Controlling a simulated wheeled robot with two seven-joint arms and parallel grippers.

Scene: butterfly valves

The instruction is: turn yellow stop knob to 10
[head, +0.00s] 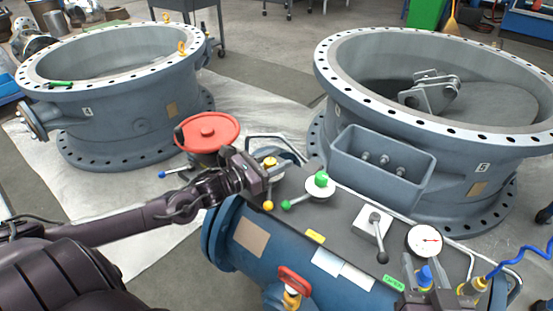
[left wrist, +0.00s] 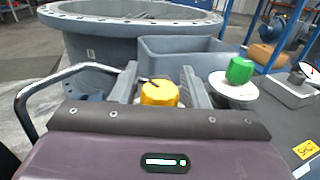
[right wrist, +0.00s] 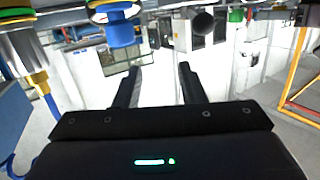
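The yellow stop knob (head: 270,162) sits on the far left corner of the grey panel, partly hidden by my left gripper (head: 277,168) in the head view. In the left wrist view the yellow knob (left wrist: 159,93) stands between my left fingers (left wrist: 160,78), one on each side. The fingers look open around it, with very narrow gaps; contact is hard to tell. The scale at the knob and its setting are not readable. My right gripper (right wrist: 158,75) is open and empty; its fingertips (head: 422,261) show at the lower right of the head view.
A green knob (head: 321,180) on a white disc stands right of the yellow knob. A bent metal rail (left wrist: 45,85) is close to my left gripper. A blue knob (right wrist: 122,28) is near my right gripper. A grey lever (head: 376,228) and gauge (head: 424,239) share the panel.

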